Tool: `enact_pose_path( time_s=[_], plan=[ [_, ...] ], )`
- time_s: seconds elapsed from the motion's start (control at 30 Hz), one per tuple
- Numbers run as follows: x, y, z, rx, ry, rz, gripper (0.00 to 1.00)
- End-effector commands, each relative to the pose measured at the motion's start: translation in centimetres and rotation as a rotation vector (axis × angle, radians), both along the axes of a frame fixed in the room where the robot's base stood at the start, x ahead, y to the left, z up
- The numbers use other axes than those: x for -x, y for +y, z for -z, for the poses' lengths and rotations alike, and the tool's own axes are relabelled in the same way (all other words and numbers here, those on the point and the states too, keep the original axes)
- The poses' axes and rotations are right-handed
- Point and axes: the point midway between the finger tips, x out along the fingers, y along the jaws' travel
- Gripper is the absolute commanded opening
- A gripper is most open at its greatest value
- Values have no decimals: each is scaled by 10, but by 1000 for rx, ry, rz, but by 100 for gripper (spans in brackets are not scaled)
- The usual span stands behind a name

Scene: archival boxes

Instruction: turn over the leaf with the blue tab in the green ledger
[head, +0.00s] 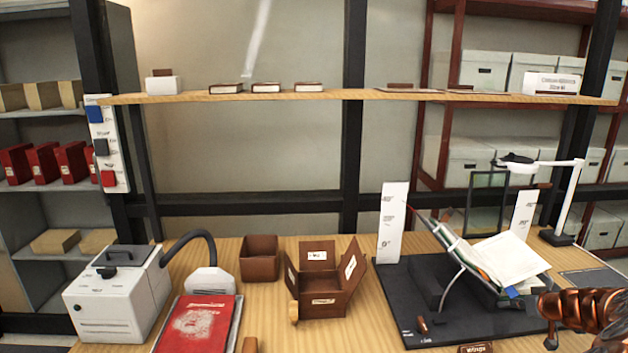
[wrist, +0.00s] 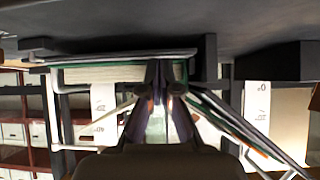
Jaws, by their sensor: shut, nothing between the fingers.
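The green ledger (head: 508,258) lies open in a cradle on a black base at the right of the table. Its white pages face up, and a raised cover leans to the left. The blue tab (head: 513,292) sticks out at the front lower edge of the pages, just left of my copper-coloured arm. In the wrist view, which appears upside down, the ledger's page block (wrist: 105,75) and green edges show behind my gripper (wrist: 165,82). My gripper is shut and empty, close to the ledger. I cannot tell whether it touches the ledger. The blue tab is not clear in the wrist view.
The black base (head: 408,318) carries upright white scale plates (head: 393,222). A white lamp (head: 570,200) stands behind at the right. Left of the base are an open brown box (head: 325,303), a small brown box (head: 260,262), a red book (head: 200,325) and a white machine (head: 118,295).

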Motion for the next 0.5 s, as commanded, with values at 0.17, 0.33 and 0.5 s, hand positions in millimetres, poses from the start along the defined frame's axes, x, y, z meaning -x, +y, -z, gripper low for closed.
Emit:
enact_pose_path(
  time_s=[0.17, 0.33, 0.5],
  plan=[
    [0, -2, -1, 3, -1, -1, 0],
    [0, -5, -6, 3, -1, 0, 0],
    [0, -5, -6, 1, 0, -1, 0]
  ],
)
